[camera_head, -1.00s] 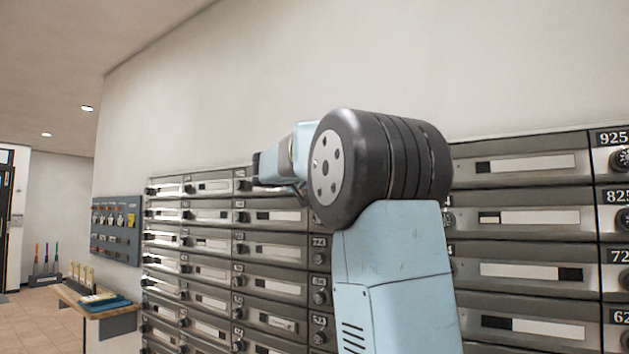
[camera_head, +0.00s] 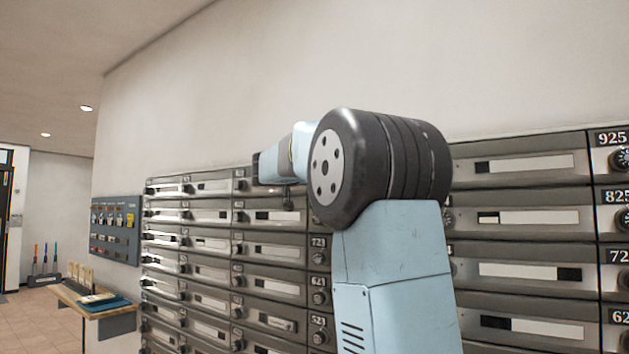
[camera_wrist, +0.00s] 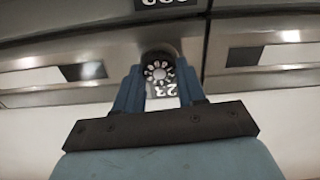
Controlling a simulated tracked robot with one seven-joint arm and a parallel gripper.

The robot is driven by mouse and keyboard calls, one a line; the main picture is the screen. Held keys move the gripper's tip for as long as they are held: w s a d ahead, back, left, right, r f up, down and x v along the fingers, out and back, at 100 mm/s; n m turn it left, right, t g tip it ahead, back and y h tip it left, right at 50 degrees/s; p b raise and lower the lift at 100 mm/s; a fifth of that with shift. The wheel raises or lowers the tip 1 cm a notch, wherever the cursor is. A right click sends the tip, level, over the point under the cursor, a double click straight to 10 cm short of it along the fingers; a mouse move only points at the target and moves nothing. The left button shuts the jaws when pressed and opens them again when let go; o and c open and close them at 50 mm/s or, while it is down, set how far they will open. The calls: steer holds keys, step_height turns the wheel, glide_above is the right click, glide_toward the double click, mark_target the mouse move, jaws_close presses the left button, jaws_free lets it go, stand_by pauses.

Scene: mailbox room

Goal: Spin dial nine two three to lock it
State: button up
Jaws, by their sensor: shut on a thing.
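The dial (camera_wrist: 158,73), a round dark knob with a pale toothed face, shows in the wrist view between the two blue fingers of my gripper (camera_wrist: 157,84). The fingers are shut on it, one on each side. A number plate (camera_wrist: 180,91) next to the dial appears upside down and shows "23"; its other digit is hidden behind a finger. In the head view my arm hides the dial and the fingers.
Mailbox rows with slots and dials fill the wall; a plate reading 925 (camera_head: 612,138) is at the upper right. A blue-grey panel (camera_head: 115,230) and a wooden shelf (camera_head: 75,300) stand at the left. Bare wall lies above the boxes.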

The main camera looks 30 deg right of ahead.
steer(key=shift+w+f, duration=0.1)
steer(key=shift+f, duration=0.1)
steer(key=o, duration=0.8)
steer(key=shift+o, duration=1.3)
steer(key=shift+r, duration=0.1)
steer(key=v, duration=1.3)
steer(key=shift+a, duration=0.35)
steer(key=s+a+f+n+g+y, duration=0.15)
steer(key=s+f+n+y, duration=0.5)
steer(key=s+f, duration=1)
steer(key=s+a+f+n+y, duration=0.1)
steer(key=s+a+f+y, duration=0.2)
steer(key=s+f, duration=0.2)
steer(key=s+a+f+n+y, duration=0.2)
steer(key=s+a+f+y, duration=0.1)
steer(key=f, duration=0.5)
steer(key=s+a+f+n+g+y, duration=0.1)
steer(key=s+a+f+n+y, duration=0.1)
steer(key=s+f, duration=0.5)
steer(key=shift+a+f+y, duration=0.3)
steer(key=shift+a+y, duration=0.45)
steer(key=shift+a, duration=0.4)
